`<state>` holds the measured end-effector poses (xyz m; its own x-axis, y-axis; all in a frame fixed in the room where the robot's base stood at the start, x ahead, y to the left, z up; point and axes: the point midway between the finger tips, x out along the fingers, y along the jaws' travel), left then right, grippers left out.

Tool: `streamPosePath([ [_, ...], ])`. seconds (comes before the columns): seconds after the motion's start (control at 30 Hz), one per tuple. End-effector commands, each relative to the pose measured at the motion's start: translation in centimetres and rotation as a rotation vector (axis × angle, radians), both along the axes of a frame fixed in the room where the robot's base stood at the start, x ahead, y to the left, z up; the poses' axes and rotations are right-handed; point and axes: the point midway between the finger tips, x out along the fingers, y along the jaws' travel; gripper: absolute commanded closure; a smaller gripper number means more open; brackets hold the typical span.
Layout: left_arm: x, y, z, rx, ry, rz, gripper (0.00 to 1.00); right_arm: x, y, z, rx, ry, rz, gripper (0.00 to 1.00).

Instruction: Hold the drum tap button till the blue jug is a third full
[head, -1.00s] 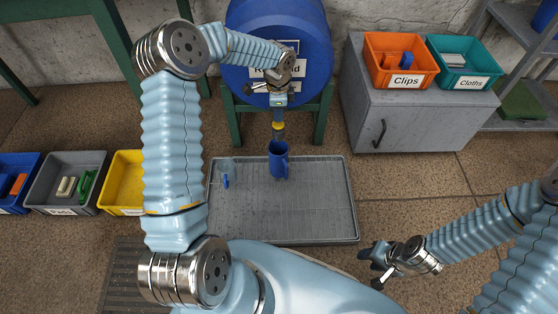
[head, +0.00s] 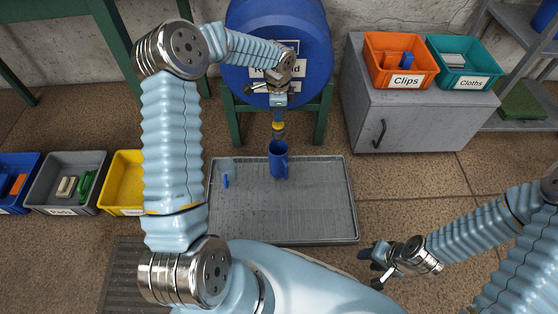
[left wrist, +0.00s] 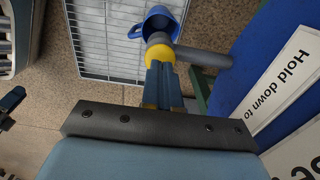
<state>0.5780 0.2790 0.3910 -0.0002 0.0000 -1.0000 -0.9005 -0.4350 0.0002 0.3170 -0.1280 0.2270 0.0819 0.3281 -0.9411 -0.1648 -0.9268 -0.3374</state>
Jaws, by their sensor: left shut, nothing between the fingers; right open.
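The blue jug (head: 278,167) stands upright on the grey grated tray, under the tap (head: 278,138) of the blue drum (head: 318,60). The jug also shows in the left wrist view (left wrist: 160,20), partly behind the tap; its fill level cannot be seen. My left gripper (head: 278,121) is shut and empty, pointing down at the top of the tap. My right gripper (head: 376,266) is open and empty, right of the tray's front.
A grey cabinet (head: 425,120) with Clips and Cloths bins stands at right. Several bins, including a yellow one (head: 125,180), line the left. The tray's front half is clear.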

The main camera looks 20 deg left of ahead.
Motion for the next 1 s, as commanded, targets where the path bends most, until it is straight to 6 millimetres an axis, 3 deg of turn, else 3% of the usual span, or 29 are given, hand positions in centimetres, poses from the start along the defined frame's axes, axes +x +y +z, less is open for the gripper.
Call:
streamPosePath([
  [0.37, 0.0, 0.0, -0.1, 0.000, 0.000, 0.000, 1.00, 0.0, 0.0, -0.1, 0.000, 0.000, 0.000, 0.57],
  [1.0, 0.0, 0.0, -2.0, 0.000, 0.000, 0.000, 1.00, 0.0, 0.0, -1.3, 0.000, 0.000, 0.000, 0.57],
])
